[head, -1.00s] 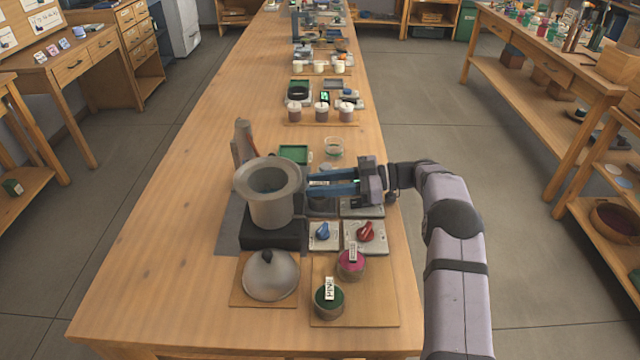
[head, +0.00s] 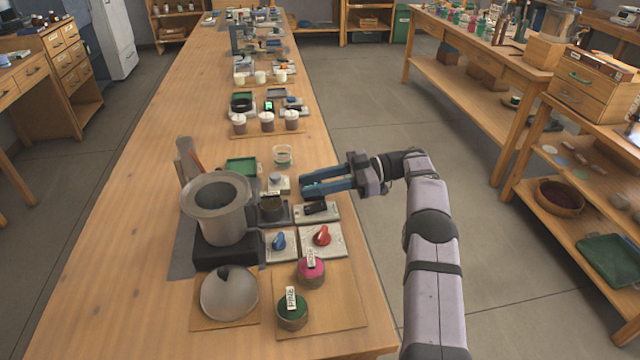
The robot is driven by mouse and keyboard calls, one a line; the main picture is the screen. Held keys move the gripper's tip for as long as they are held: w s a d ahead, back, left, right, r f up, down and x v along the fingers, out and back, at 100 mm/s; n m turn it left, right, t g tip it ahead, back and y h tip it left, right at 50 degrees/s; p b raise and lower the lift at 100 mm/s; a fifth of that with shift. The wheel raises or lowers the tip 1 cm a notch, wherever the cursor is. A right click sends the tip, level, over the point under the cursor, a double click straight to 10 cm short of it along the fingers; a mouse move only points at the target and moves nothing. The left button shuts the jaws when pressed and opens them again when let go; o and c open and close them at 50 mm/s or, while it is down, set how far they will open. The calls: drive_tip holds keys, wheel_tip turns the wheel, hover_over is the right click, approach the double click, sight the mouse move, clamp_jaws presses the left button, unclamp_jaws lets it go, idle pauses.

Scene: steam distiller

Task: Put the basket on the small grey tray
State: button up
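A small dark, round container (head: 271,206), which looks like the basket, stands upright on the small grey tray (head: 289,219), right of the big grey pot. The tray is low and dark grey, partly covered by the container. My gripper (head: 302,187) is to the right of and behind the container, apart from it in the picture. Its two blue fingers point left with a gap between them, and nothing shows between them. Its exact height over the bench is hard to tell.
The wide-rimmed grey pot (head: 217,208) stands on a black base. Panels with a blue knob (head: 279,241) and a red knob (head: 322,236) lie in front. A domed lid (head: 229,296), pink jar (head: 310,271) and green jar (head: 292,312) sit nearer. The bench's left side is clear.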

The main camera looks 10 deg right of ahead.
drive_tip(key=shift+d+r, duration=0.15)
drive_tip(key=shift+d, duration=0.65)
